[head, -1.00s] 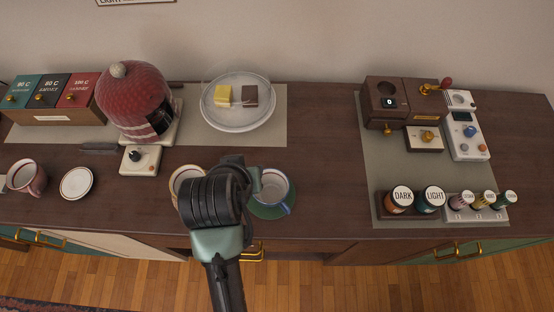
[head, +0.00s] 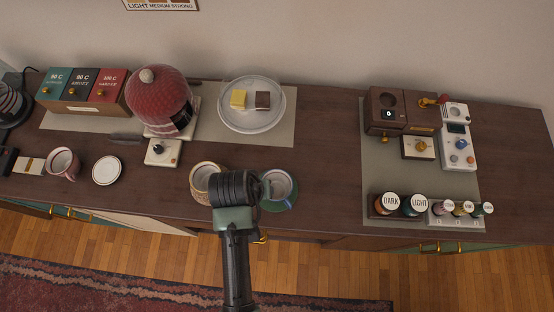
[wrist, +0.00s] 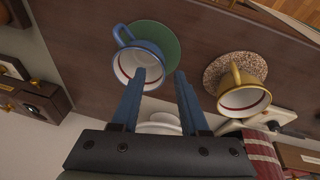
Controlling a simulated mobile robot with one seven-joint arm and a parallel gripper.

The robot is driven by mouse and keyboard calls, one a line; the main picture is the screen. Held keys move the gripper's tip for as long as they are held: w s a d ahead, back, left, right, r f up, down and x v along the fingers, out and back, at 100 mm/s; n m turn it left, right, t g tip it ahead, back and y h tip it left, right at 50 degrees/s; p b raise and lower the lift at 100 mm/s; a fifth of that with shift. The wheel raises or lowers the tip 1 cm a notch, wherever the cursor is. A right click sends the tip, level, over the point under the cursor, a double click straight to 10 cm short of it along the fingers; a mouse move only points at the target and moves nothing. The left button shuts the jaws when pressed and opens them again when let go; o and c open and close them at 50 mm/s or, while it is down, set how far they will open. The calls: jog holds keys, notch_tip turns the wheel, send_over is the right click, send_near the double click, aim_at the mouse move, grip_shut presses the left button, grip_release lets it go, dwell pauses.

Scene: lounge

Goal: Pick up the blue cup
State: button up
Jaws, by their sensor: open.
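The blue cup (wrist: 140,60) is white inside with a blue outside and handle, and stands on a green saucer (wrist: 158,40) in the wrist view. In the head view the blue cup (head: 277,184) is partly hidden behind my arm, near the counter's front edge. My gripper (wrist: 162,78) is open, with two blue fingers. In the wrist view its left fingertip overlaps the cup's opening and its right fingertip lies over the saucer's edge. Whether either finger touches the cup cannot be told. Nothing is held between the fingers.
A yellow cup (wrist: 242,92) on a speckled saucer (wrist: 232,68) stands beside the blue cup. A glass-covered plate (head: 252,118) with two blocks lies behind. Canisters (head: 403,205) and small machines stand to the right. Bare counter (head: 325,160) lies between.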

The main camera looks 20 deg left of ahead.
aim_at(279, 192)
jog(key=shift+a+p+x, duration=0.15)
jog(key=shift+p+x, duration=0.15)
jog(key=shift+x, duration=1.2)
jog(key=shift+a+p+x, duration=0.15)
jog(key=shift+p+x, duration=0.15)
jog(key=shift+x, duration=1.15)
grip_shut()
